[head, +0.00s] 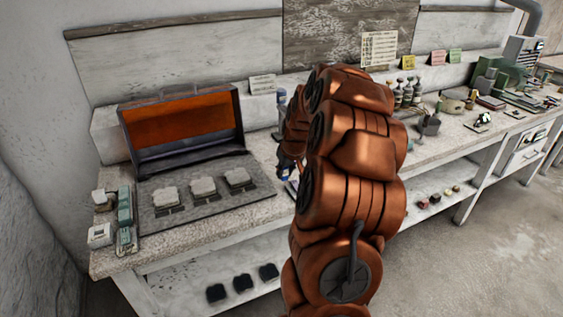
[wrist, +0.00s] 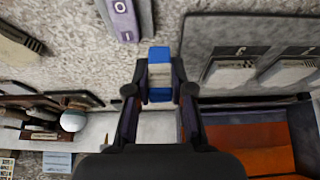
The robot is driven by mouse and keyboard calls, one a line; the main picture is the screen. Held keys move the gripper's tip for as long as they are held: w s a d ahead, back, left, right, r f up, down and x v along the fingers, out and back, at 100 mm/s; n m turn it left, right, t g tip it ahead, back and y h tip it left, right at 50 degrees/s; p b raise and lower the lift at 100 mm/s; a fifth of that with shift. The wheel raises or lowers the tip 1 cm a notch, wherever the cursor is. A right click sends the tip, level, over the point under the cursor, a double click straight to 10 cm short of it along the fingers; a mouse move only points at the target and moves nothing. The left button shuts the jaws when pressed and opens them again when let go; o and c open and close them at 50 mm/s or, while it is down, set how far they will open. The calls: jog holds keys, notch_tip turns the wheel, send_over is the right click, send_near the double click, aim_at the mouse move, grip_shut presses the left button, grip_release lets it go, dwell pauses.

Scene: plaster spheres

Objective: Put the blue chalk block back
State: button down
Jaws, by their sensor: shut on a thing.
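The blue chalk block (wrist: 159,56), with a pale grey band around its middle, is between my fingers in the wrist view. My gripper (wrist: 160,90) is shut on it. In the head view my gripper (head: 286,167) is at the left of my arm, over the bench right of the dark mat, and only a little blue shows there. The block appears to be above the bench top; whether it touches anything below cannot be told. My arm hides part of the bench behind it.
An open case with orange lining (head: 182,121) stands behind a dark mat (head: 160,222) bearing three pale blocks on the bench (head: 250,213). A white sphere (wrist: 72,121) lies by tools in the wrist view. A grey-purple piece (wrist: 122,18) marked O and I lies close by.

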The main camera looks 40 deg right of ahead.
jog(key=w+d+p, duration=0.1)
jog(key=w+d, duration=0.3)
jog(key=w+d+p, duration=0.1)
jog(key=w+d, duration=0.1)
jog(key=w, duration=0.1)
jog(key=shift+w+f+p, duration=0.1)
jog(key=shift+f+p, duration=0.2)
jog(key=shift+f, duration=0.05)
jog(key=shift+w+d+f, duration=0.15)
jog(key=shift+w, duration=0.15)
notch_tip(320, 180, down, 3)
jog(key=shift+r+p, duration=0.1)
jog(key=shift+p, duration=0.85)
jog(key=shift+f, duration=0.3)
jog(key=shift+f, duration=0.2)
jog(key=c, duration=1)
grip_release()
jog(key=shift+r, duration=0.1)
